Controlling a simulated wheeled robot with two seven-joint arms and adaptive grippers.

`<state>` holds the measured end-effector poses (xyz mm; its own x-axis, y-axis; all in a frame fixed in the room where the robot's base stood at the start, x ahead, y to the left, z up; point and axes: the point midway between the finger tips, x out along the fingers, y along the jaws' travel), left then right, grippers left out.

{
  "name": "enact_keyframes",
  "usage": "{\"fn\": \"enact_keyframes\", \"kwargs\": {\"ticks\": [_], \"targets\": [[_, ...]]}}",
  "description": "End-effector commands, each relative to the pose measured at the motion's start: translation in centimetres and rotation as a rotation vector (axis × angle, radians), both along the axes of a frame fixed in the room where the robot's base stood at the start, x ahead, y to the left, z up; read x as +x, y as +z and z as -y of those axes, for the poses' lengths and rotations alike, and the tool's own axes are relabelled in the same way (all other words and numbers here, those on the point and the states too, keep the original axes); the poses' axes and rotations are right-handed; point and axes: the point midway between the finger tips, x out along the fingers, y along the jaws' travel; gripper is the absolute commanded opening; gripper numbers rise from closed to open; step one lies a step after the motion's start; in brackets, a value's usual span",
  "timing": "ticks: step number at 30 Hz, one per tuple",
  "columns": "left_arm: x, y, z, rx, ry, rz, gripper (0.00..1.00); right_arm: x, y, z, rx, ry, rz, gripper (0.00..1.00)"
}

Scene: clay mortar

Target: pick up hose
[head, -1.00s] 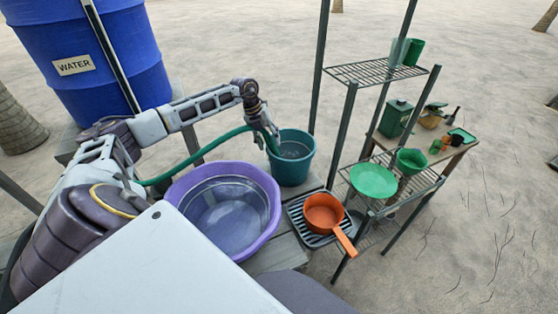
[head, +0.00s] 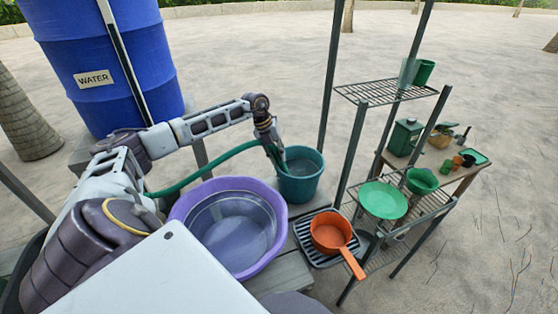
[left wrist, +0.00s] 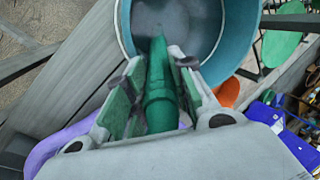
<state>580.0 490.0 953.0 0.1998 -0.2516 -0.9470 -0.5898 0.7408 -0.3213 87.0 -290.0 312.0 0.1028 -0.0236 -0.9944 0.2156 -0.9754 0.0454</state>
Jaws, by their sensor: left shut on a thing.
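The green hose (head: 205,166) runs from behind the purple basin, past my left arm, to the teal bucket (head: 302,183). My left gripper (head: 277,158) is shut on the hose near its end, at the left rim of the bucket. In the left wrist view the hose (left wrist: 160,92) lies between the two fingers of the left gripper (left wrist: 155,85), its end pointing over the bucket (left wrist: 240,40). The bucket's inside looks pale and blurred, so I cannot tell what it holds. My right gripper is not in view.
A blue water barrel (head: 105,60) stands at the back left.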

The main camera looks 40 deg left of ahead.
Motion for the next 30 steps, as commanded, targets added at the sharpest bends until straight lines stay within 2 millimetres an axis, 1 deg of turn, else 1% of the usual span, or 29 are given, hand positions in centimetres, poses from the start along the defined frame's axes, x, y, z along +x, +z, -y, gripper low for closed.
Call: {"fn": "enact_keyframes", "kwargs": {"ticks": [5, 9, 15, 18, 24, 30], "targets": [[0.1, 1.9, 0.0, 0.0, 0.0, 0.004, 0.02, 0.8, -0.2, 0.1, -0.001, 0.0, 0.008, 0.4], [0.1, 3.9, 0.0, -0.001, -0.001, 0.005, 0.02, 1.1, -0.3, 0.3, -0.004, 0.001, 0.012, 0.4], [0.1, 7.0, 0.0, 0.0, 0.0, 0.004, 0.02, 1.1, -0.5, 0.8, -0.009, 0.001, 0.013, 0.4], [0.1, 8.1, 0.0, 0.0, 0.0, 0.003, 0.02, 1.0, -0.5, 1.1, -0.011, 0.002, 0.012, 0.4], [0.0, 9.2, 0.0, 0.0, -0.001, 0.002, 0.02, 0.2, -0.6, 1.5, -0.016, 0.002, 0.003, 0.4], [0.0, 9.4, 0.0, -0.001, -0.001, 0.001, 0.02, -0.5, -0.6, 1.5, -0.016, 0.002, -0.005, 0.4]]}}
